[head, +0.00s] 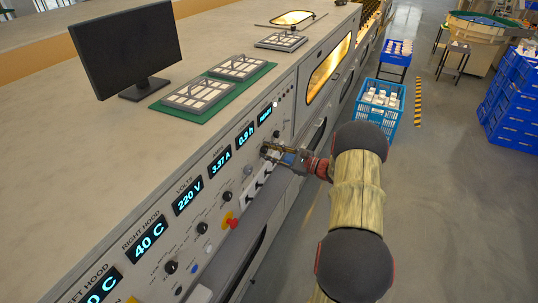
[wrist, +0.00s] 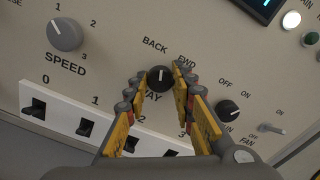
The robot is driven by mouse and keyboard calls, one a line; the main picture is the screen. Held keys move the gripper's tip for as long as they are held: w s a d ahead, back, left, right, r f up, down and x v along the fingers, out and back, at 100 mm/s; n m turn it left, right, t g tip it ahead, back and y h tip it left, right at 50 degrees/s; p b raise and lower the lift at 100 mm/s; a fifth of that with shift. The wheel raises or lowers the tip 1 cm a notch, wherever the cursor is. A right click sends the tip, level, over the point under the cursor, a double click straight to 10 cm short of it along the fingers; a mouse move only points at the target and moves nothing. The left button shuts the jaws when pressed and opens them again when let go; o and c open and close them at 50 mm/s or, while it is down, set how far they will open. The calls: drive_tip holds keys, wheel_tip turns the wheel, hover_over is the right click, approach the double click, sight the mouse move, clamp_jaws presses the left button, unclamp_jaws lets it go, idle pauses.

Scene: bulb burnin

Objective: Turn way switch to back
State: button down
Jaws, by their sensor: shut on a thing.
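The way switch (wrist: 160,78) is a small black knob with a light mark that points roughly up in the wrist view. The label BACK is at its upper left and FWD at its upper right; the WAY label below is partly hidden by a finger. My gripper (wrist: 163,84) has its yellow fingers on both sides of the knob and is shut on it. In the head view my gripper (head: 272,152) reaches the panel front below the displays, and the knob there is mostly hidden by the fingers.
The grey speed knob (wrist: 65,34) is to the left, above a white strip of black rocker switches (wrist: 85,127). The black fan knob (wrist: 228,110) sits close to the right finger, with a small toggle (wrist: 267,129) beyond.

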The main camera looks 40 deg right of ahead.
drive_tip(key=shift+n+b, duration=0.35)
drive_tip(key=shift+n, duration=0.45)
drive_tip(key=c, duration=1.6)
unclamp_jaws()
drive_tip(key=shift+o, duration=0.5)
drive_tip(key=v, duration=1.2)
drive_tip(key=shift+d+f, duration=0.1)
